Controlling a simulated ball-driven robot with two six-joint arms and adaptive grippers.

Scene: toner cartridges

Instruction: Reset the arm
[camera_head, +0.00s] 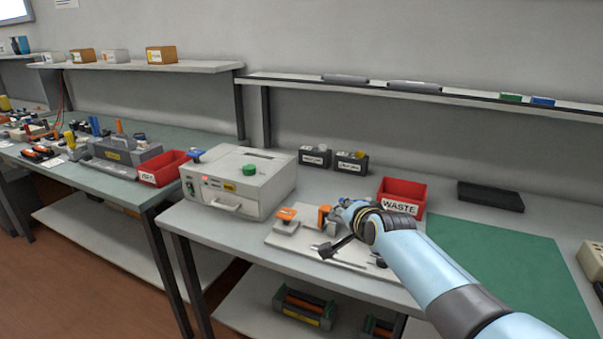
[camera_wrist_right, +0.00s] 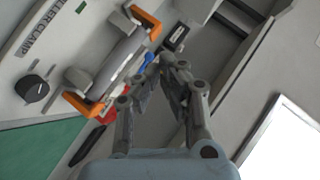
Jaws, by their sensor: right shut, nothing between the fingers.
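My right arm reaches in from the lower right in the head view. The fingertips appear apart from the roller. Parts of the fixture are hidden behind my wrist in the head view. My left gripper is not in view.
A grey machine with a green knob (camera_head: 249,170) stands left of the plate. A red WASTE bin (camera_head: 407,189) is behind my wrist. A green mat (camera_head: 510,262) lies clear at the right. A black tray (camera_head: 490,196) sits at the back. A shelf runs beneath the table.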

